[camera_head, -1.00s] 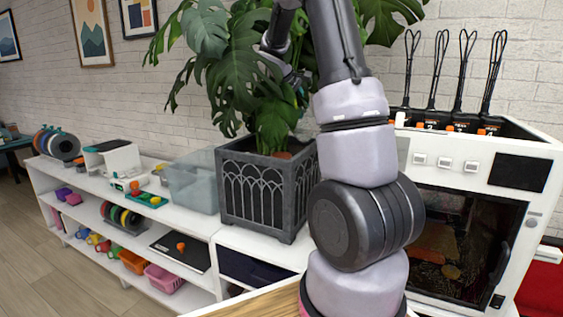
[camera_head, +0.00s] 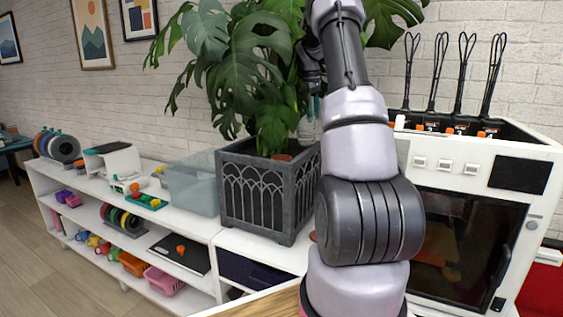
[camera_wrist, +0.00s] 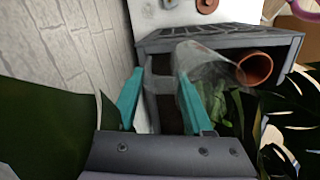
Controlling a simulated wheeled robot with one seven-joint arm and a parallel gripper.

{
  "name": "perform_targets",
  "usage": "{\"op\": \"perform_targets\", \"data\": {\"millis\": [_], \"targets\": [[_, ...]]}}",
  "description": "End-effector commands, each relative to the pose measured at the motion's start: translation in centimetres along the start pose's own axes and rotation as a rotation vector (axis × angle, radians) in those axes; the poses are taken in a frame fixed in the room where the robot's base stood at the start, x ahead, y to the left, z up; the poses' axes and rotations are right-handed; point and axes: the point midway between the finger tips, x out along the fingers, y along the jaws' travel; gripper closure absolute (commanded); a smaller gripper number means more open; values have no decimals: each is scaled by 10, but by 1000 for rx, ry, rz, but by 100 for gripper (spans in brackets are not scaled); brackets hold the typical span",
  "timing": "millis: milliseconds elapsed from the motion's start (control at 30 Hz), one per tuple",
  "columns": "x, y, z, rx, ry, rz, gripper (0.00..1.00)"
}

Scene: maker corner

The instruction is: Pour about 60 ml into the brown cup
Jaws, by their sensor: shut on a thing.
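My gripper (camera_head: 313,104) is above the right side of the dark planter in the head view, partly behind my arm. Its teal fingers also show in the wrist view (camera_wrist: 160,82), shut on a clear vessel (camera_wrist: 207,66). The vessel lies aslant across the wrist view; in the head view it is a faint clear shape (camera_head: 307,128) below the fingers. I cannot tell its liquid level. The brown cup (camera_wrist: 256,68) is terracotta-coloured, beside the vessel's far end, with its round mouth showing. In the head view a brown rim (camera_head: 282,157) shows at the planter, mostly hidden.
The grey planter (camera_head: 258,205) holds a large leafy plant (camera_head: 265,65), whose leaves crowd my gripper. A clear bin (camera_head: 193,187) stands to its left on the white shelf. A white machine (camera_head: 470,210) stands to the right. The brick wall is close behind.

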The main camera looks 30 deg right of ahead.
Motion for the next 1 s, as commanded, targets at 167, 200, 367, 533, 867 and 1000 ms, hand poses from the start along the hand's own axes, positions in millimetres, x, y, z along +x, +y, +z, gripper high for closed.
{"op": "perform_targets", "data": {"millis": [167, 200, 367, 533, 867, 1000], "targets": [[0, 11, 1, 0, 6, -96, 100], [1, 12, 1, -3, 6, -112, 100], [0, 16, 1, -7, 8, -155, 100], [0, 17, 1, -8, 10, -173, 100], [0, 17, 1, -8, 10, -174, 100], [0, 16, 2, -10, 10, -174, 100]]}}
